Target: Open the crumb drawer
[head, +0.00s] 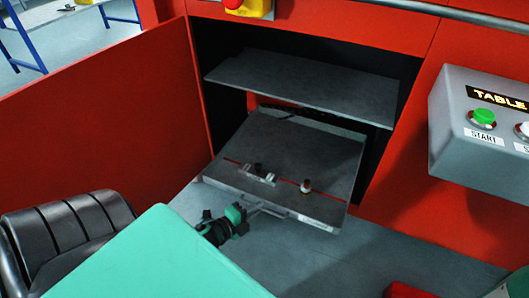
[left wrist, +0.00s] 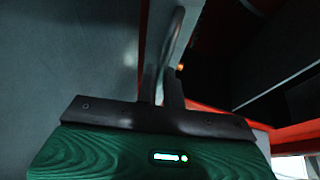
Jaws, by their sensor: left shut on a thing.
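The crumb drawer (head: 290,150), a flat grey tray, sticks out of the dark opening in the red machine, below a grey shelf. A thin bar handle (head: 270,209) runs along its front edge. My left gripper (head: 247,211) is at the left part of this handle and shut on it. In the left wrist view the two dark fingers (left wrist: 160,90) close around the grey handle bar (left wrist: 178,38). The drawer's back end is hidden inside the opening. My right gripper is not in view.
A grey shelf (head: 305,82) sits above the drawer in the opening. A red door panel (head: 105,125) stands open on the left. A grey control box (head: 480,125) with a green button is on the right. Small items, one a white-topped knob (head: 306,186), are near the drawer's front.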

